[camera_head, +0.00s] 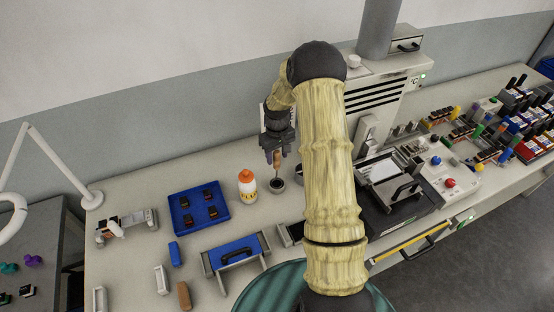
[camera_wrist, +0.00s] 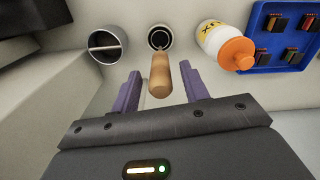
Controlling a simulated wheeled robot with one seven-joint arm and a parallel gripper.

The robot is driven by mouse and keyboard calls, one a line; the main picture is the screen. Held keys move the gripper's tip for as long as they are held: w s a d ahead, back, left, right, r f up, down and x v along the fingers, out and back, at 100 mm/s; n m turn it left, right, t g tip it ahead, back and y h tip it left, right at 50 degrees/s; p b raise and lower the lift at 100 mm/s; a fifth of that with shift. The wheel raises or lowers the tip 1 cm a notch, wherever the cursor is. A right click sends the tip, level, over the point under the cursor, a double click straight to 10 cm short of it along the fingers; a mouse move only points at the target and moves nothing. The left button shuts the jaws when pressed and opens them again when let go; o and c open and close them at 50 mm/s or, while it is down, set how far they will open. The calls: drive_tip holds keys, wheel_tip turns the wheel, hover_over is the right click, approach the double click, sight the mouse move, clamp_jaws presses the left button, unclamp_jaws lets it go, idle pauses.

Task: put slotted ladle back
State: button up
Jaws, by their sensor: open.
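The slotted ladle shows as a light wooden handle (camera_wrist: 160,76) in the wrist view and as a small upright handle (camera_head: 277,158) in the head view. A thin shaft runs down from it to a small round dark-centred pot (camera_head: 277,186), also in the wrist view (camera_wrist: 160,37). The ladle's slotted end is hidden. My gripper (camera_wrist: 162,86) is open, its two purple fingers on either side of the handle with gaps visible. In the head view my gripper (camera_head: 277,150) is above the pot. A second round metal cup (camera_wrist: 108,45) has a thin bar across its mouth.
A white bottle with an orange cap (camera_head: 247,186) stands left of the pot, then a blue tray (camera_head: 181,226) with small parts. Machines (camera_head: 448,176) fill the right. Bare bench (camera_head: 130,270) shows at left.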

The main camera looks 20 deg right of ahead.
wheel_tip(320, 180, up, 10)
drive_tip(key=b, duration=0.2)
drive_tip(key=shift+f+b, duration=0.1)
drive_tip(key=shift+b, duration=0.25)
drive_tip(key=shift+s+a, duration=0.15)
drive_tip(key=s+a+r+m+t, duration=0.1)
drive_tip(key=s+a, duration=0.4)
drive_tip(key=s, duration=0.6)
drive_tip(key=s+a+r+t, duration=0.1)
drive_tip(key=s+a+r, duration=0.1)
drive_tip(key=s+a, duration=0.4)
drive_tip(key=s, duration=0.5)
drive_tip(key=shift+s+a+r+m+t, duration=0.25)
drive_tip(key=shift+s+r+m+t, duration=0.05)
drive_tip(key=shift+s+r+m, duration=0.1)
